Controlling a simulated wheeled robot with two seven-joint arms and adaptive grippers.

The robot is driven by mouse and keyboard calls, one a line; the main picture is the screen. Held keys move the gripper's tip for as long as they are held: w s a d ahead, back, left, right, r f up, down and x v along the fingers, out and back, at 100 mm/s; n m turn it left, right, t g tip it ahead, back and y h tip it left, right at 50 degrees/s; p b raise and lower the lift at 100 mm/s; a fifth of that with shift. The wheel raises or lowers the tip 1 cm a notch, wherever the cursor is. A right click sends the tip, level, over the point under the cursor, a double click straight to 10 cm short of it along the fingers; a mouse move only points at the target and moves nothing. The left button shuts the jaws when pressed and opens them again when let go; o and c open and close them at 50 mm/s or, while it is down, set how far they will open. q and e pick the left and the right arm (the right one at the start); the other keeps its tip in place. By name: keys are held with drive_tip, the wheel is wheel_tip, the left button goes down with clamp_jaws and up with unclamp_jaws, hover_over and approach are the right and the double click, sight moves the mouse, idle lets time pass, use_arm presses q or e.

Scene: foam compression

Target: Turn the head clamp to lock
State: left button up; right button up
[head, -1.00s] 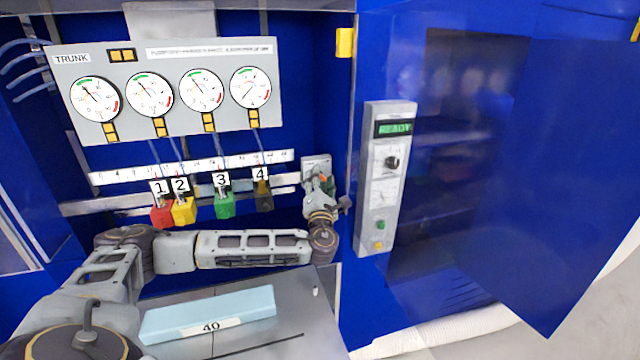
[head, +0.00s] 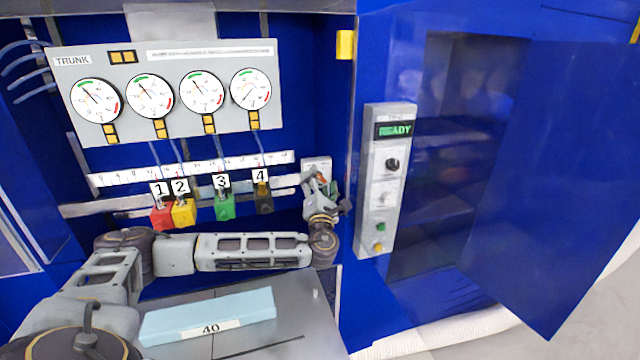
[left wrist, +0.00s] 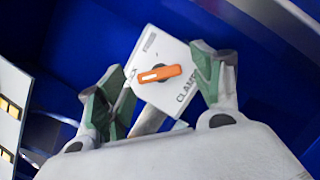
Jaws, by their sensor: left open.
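The head clamp is a white plate (left wrist: 172,92) with an orange handle (left wrist: 160,73), seen in the left wrist view. The handle lies nearly level in the picture, tilted slightly up to the right. "CLAMPED" lettering shows partly at the plate's right, and another label at the left is partly hidden by a finger. In the head view the plate (head: 316,163) is at the back right of the blue bay. My left gripper (left wrist: 162,66) is open, with a green-grey finger on either side of the handle. It also shows in front of the plate in the head view (head: 318,183). Contact cannot be told.
Red (head: 162,216), yellow (head: 183,212), green (head: 224,207) and black (head: 264,204) numbered blocks hang left of the clamp, behind my forearm. A light blue foam block (head: 208,314) lies below. A control box (head: 386,180) reading READY stands right, beside the open blue door (head: 550,190).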

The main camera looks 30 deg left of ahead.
use_arm(q)
drive_tip(key=v, duration=1.2)
use_arm(e)
drive_tip(key=shift+s+d, duration=0.15)
use_arm(q)
drive_tip(key=shift+w+r, duration=0.1)
drive_tip(key=shift+r, duration=0.15)
use_arm(e)
drive_tip(key=shift+r, duration=0.15)
use_arm(q)
wheel_tip(320, 180, up, 10)
drive_tip(key=p, duration=1)
drive_tip(key=shift+f, duration=0.15)
use_arm(e)
drive_tip(key=s+a+r, duration=0.1)
drive_tip(key=a+r, duration=0.3)
drive_tip(key=r, duration=0.5)
drive_tip(key=shift+s+a+r, duration=0.3)
drive_tip(key=shift+a+r, duration=0.05)
drive_tip(key=shift+a, duration=0.05)
